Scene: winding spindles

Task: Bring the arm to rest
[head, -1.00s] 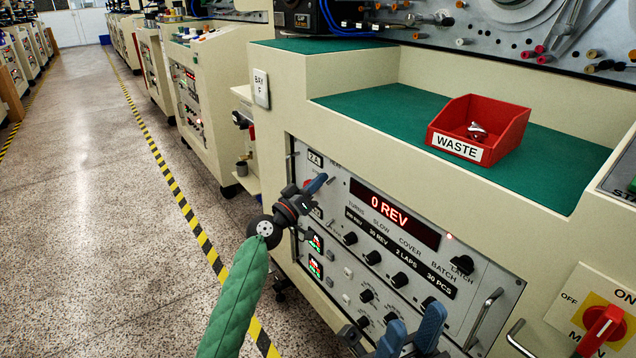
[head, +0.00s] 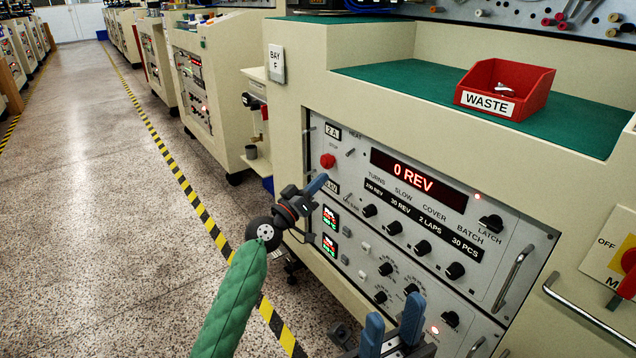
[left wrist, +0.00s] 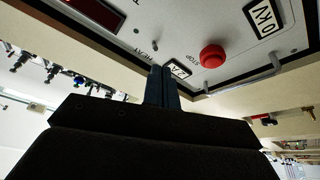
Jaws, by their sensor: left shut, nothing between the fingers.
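My left gripper (head: 318,184) is shut and empty, with its blue fingers together, in front of the left edge of the grey control panel (head: 355,250). In the left wrist view the fingers (left wrist: 163,86) are pressed together below the panel's underside-looking edge, near the red stop button (left wrist: 213,56). That button (head: 328,161) shows just above the fingertips in the head view. My right gripper (head: 392,328) is at the bottom edge of the head view. Its two blue fingers stand apart with nothing seen between them. Its arm is out of view.
A red waste bin (head: 506,88) with something small and shiny in it stands on the green top (head: 400,78). Metal handles (head: 514,278) stick out from the panel. The speckled floor (head: 90,220) to the left is clear, with a striped line (head: 200,213).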

